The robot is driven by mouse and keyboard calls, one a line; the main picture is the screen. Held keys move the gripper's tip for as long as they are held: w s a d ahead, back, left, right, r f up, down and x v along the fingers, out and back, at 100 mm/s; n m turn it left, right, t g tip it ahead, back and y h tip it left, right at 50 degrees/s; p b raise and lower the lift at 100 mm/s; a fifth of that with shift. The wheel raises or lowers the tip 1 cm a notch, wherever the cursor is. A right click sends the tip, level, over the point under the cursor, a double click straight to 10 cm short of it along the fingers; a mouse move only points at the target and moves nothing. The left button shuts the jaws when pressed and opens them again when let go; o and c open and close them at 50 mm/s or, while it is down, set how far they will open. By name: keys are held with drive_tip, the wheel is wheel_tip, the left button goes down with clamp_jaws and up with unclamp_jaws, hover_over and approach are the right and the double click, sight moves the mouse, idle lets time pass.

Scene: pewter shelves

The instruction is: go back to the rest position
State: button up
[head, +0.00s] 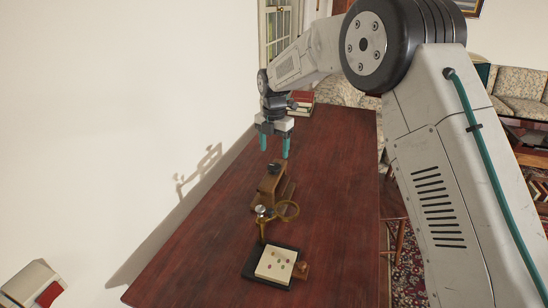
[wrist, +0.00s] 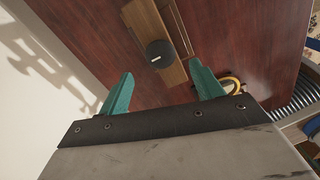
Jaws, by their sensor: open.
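My gripper (head: 274,145) is in the air above the far part of the dark red table. Its two teal fingers are apart and nothing is between them. They also show in the wrist view (wrist: 160,90), pointing toward a wooden block with a dark round knob (wrist: 159,53). In the head view this wooden piece (head: 270,180) stands on the table, a little below and nearer than the fingertips. I cannot tell the exact gap between them.
The table (head: 335,190) has free room on its right side. Red books (head: 302,101) lie at the far end. A white wall (head: 120,110) runs along the left.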

drive_tip(key=shift+r, duration=1.3)
drive_tip(key=shift+m, duration=1.1)
drive_tip(key=s+d+r+m, duration=0.3)
drive_tip(key=s+d+m, duration=0.4)
drive_tip(key=s, duration=0.9)
drive_tip(key=s+d+r+m+t, duration=0.1)
drive_tip(key=s+d+r+m, duration=0.3)
drive_tip(key=s, duration=1.2)
drive_tip(key=s+d+r+m, duration=0.3)
drive_tip(key=s+d+m, duration=0.7)
drive_tip(key=s+m, duration=0.5)
drive_tip(key=shift+s+d+r+m, duration=0.25)
drive_tip(key=shift+s+d+m, duration=0.05)
drive_tip(key=shift+s, duration=0.35)
